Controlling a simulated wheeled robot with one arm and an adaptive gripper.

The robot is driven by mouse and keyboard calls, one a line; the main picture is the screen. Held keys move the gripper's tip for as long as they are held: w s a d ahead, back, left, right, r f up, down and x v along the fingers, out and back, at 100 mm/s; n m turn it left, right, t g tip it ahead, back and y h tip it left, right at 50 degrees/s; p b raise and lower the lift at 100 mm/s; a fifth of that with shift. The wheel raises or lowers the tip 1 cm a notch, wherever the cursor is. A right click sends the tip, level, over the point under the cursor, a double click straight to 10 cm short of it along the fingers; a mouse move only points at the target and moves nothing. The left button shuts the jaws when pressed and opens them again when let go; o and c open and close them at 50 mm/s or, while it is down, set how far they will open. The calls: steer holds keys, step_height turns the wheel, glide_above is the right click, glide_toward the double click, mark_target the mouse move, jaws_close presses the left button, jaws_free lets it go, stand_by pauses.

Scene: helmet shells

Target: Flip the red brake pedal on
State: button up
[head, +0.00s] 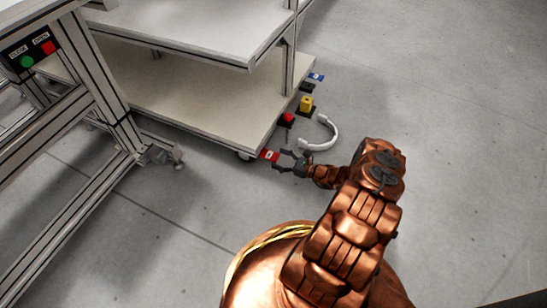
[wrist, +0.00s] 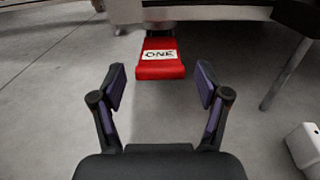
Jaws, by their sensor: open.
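The red brake pedal (head: 268,155) sticks out at the front corner of the cart's lower shelf, close to a caster wheel. In the wrist view the pedal (wrist: 161,65) is a red plate with a white label that seems to read "ONE". It lies straight ahead of my gripper (wrist: 160,83), centred between the fingers and beyond their tips. My gripper (head: 279,160) is open and empty, its fingers pointing at the pedal.
The shelved cart (head: 190,98) stands behind the pedal. A frame with a button panel (head: 33,52) stands left. Floor at right is clear.

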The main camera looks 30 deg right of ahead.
mark_target(273, 156)
steer(key=shift+b+x, duration=0.3)
steer(key=shift+x, duration=1.25)
steer(key=shift+c, duration=0.4)
